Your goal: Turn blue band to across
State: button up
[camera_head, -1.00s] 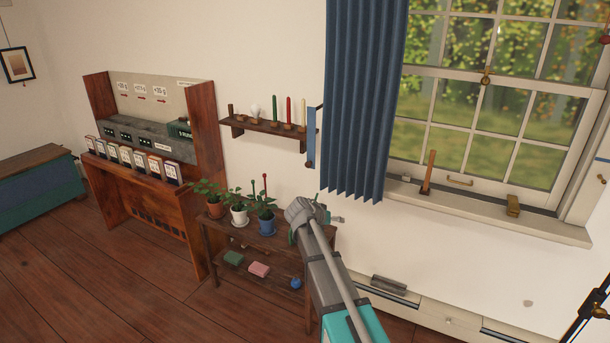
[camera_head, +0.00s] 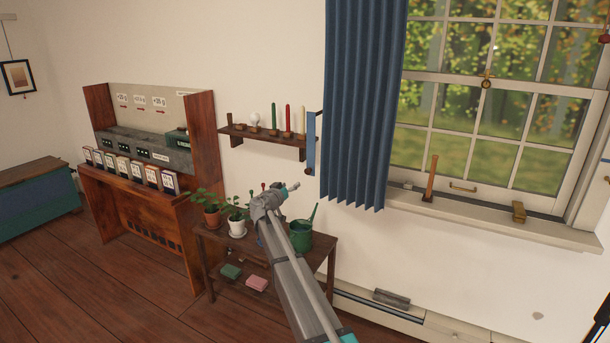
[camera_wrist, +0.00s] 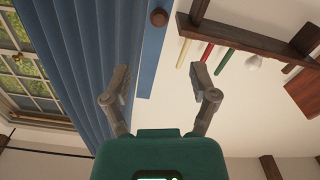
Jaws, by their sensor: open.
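The blue band (camera_head: 311,143) is a flat strip hanging upright on the wall beside the left edge of the blue curtain (camera_head: 362,110). A brown knob (camera_head: 308,171) sits at its lower end. In the wrist view, which is upside down, the band (camera_wrist: 153,48) runs along the curtain (camera_wrist: 75,65) with the knob (camera_wrist: 159,17) at its end. My gripper (camera_head: 292,187) is below and left of the band in the head view. In the wrist view my gripper (camera_wrist: 159,69) is open and empty, its fingers framing the band, apparently without touching it.
A wall shelf (camera_head: 262,137) with candles and a bulb is just left of the band. Below my gripper stands a plant table (camera_head: 212,243) with potted plants and a green watering can (camera_head: 301,235). The window (camera_head: 480,120) is right of the curtain.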

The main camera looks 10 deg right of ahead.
aim_at(306, 173)
jog(key=x, duration=1.3)
jog(key=shift+w+d, duration=0.3)
